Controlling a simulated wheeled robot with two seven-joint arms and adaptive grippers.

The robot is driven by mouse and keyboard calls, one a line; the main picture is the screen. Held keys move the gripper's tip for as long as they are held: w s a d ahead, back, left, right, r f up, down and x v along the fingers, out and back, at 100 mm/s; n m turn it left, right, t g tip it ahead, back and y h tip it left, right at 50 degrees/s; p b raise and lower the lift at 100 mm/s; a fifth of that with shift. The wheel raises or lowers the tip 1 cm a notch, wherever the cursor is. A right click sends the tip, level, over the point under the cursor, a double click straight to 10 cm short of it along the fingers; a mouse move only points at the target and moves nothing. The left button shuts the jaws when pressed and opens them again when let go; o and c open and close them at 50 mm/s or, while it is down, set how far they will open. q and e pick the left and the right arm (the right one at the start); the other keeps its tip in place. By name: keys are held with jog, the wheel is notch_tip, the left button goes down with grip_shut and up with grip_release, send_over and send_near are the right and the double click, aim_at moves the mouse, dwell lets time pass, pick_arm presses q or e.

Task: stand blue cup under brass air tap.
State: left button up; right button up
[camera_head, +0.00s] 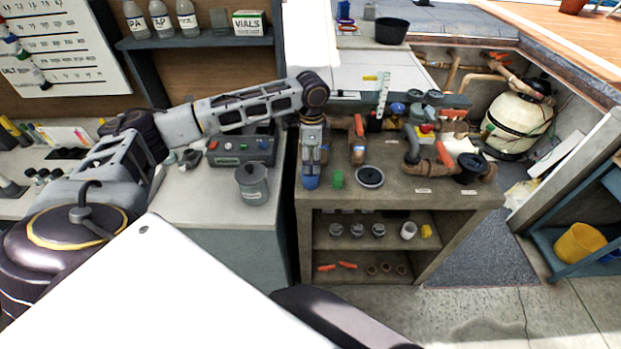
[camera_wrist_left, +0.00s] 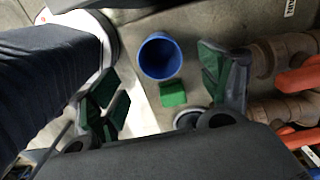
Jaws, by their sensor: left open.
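The blue cup (camera_head: 311,182) stands at the front left of the brown workbench, directly below my left gripper (camera_head: 312,168). In the left wrist view the cup (camera_wrist_left: 160,57) shows its open mouth, between and a little beyond the spread fingers of my left gripper (camera_wrist_left: 160,80). That gripper is open and empty. Copper-brown pipework with an orange handle (camera_head: 358,124) rises just right of the gripper; it also shows at the right of the left wrist view (camera_wrist_left: 298,75). I cannot tell for sure which outlet is the brass air tap. My right gripper is not in view.
A green block (camera_head: 337,179) sits right beside the cup, and a round dark disc (camera_head: 369,177) lies further right. Pipes and valves (camera_head: 430,150) crowd the bench's right half. Its front strip has some free room.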

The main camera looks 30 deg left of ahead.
pick_arm(q)
jog(key=shift+f, duration=1.25)
jog(key=shift+a+f+p, duration=0.1)
jog(key=shift+f+p, duration=0.4)
jog(key=shift+f, duration=2.1)
jog(key=c, duration=1)
jog(key=shift+r+b, duration=0.45)
jog(key=shift+r, duration=4.6)
